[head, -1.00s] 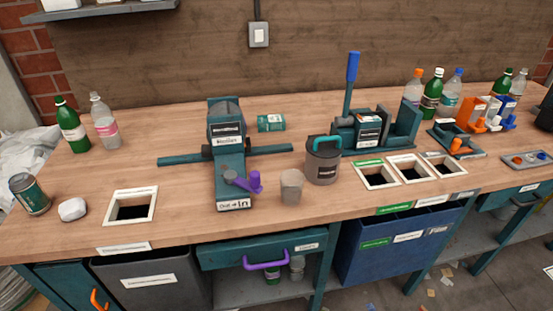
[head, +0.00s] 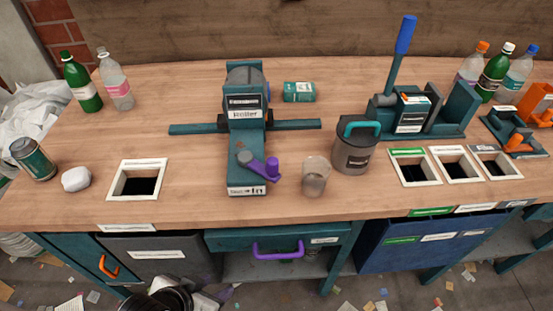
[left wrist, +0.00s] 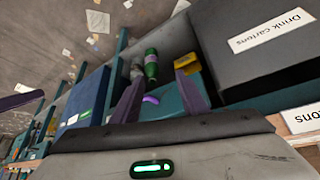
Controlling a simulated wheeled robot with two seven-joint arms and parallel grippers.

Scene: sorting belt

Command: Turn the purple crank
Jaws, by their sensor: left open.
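The purple crank (head: 262,165) sits on the front of a teal roller machine (head: 245,130) on the bench. Its grey hub is at its left end, and its arm points right and slightly down to an upright purple knob. My left gripper (head: 172,299) is at the bottom edge of the head view, low in front of the bench and largely cut off, well apart from the crank. In the left wrist view my left gripper (left wrist: 160,80) is open, with nothing visibly held between its fingers. The crank cannot be made out there. My right gripper is not in view.
A clear cup (head: 315,176) and a grey canister (head: 354,148) stand right of the crank. A framed opening (head: 112,180) is to the left. A drawer with a purple handle (head: 278,251) is below. A lever press (head: 430,118) stands at the right.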

